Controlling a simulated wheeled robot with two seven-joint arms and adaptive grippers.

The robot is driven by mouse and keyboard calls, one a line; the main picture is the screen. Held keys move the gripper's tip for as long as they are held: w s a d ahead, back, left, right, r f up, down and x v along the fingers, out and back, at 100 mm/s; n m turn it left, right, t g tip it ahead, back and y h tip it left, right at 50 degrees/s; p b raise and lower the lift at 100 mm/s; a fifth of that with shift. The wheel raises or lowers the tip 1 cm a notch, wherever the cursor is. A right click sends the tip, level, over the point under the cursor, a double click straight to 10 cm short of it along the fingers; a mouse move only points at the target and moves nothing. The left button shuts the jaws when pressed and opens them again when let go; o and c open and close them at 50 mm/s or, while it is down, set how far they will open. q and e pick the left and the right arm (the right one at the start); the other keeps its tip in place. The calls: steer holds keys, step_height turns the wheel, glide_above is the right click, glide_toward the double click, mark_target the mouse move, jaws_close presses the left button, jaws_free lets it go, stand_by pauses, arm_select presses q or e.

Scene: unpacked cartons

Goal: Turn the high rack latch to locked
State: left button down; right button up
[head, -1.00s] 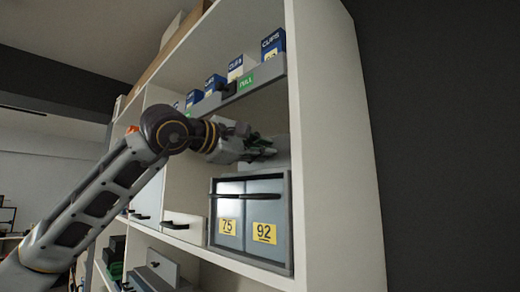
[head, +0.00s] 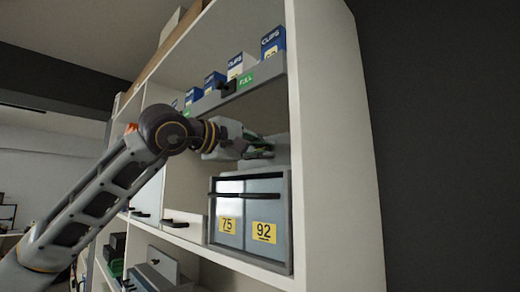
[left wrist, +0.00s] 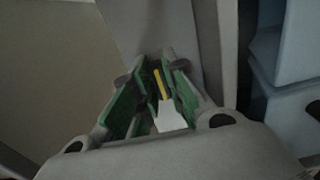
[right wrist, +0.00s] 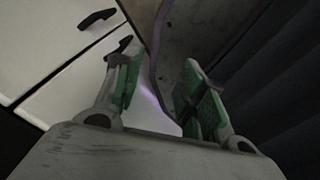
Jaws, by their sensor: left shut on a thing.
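My left gripper (head: 266,152) reaches into the shelf bay above the grey bin with labels 75 and 92. In the left wrist view, its green-padded fingers (left wrist: 157,72) are shut on a white lever with a yellow stripe (left wrist: 170,117), which looks like the latch handle. The fingers hide the latch in the head view, so its angle and any lock marking cannot be told. A grey plate (head: 282,150) stands behind the fingertips. My right gripper (right wrist: 160,75) is open, with nothing between its fingers.
The grey bin (head: 248,265) sits just below my left gripper. Above runs a grey ledge (head: 212,103) with several clip boxes (head: 272,42) and a green label. The white rack side (head: 335,150) bounds the bay on the right. White drawers with dark handles (right wrist: 98,18) are near my right gripper.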

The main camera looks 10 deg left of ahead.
arm_select(q)
steer(key=shift+f, duration=0.1)
steer(key=c, duration=1.4)
jaws_free()
steer(key=shift+c, duration=0.2)
steer(key=v, duration=1.2)
steer(key=shift+d, duration=0.1)
